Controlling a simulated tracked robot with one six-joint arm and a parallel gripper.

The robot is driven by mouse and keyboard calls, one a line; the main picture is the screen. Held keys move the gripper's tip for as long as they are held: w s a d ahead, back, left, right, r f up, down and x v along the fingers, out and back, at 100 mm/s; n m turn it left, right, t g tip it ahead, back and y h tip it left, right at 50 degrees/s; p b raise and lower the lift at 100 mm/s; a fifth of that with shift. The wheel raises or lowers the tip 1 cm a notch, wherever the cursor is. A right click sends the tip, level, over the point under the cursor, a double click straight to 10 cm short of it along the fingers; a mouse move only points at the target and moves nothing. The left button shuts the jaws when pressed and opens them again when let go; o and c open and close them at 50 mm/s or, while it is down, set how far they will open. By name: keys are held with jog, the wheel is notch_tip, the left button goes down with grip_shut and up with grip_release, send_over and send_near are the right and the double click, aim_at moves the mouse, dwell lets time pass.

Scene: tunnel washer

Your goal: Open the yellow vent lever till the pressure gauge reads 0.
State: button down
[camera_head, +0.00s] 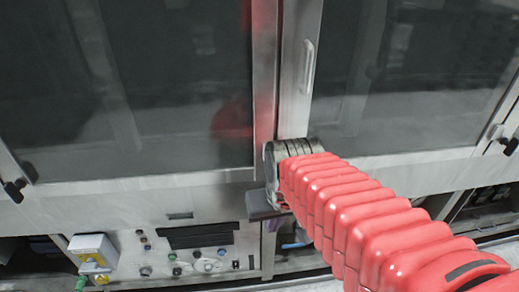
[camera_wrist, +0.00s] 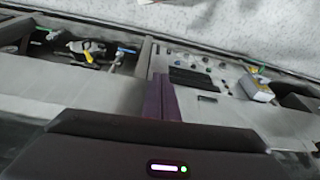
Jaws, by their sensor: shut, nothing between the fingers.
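A small yellow lever (camera_wrist: 88,57) shows in the wrist view at the upper left, inside an open recess under the machine's front. Small metal fittings surround it, and a blue-handled part (camera_wrist: 126,50) sits to its right. I cannot make out a pressure gauge or its reading. My gripper (camera_wrist: 160,80) is shut and empty, its dark fingers apart from the lever and to its right in the wrist view. In the head view my gripper (camera_head: 263,206) is in front of the machine, partly hidden by my red arm. The lever cannot be made out in the head view.
A control panel (camera_head: 190,255) with knobs and buttons is left of my gripper in the head view. A yellow-and-white box (camera_head: 93,256) is farther left. Large glass doors (camera_head: 150,90) with a metal handle (camera_head: 308,66) stand above. A metal frame edges the recess.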

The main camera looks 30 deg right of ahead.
jog(key=a+r+n+t, duration=0.2)
jog(key=a+r+n, duration=0.1)
jog(key=a+r, duration=0.2)
jog(key=a, duration=0.2)
jog(key=shift+s+a+r+y, duration=0.25)
jog(key=shift+a+y, duration=0.05)
jog(key=shift+a, duration=0.15)
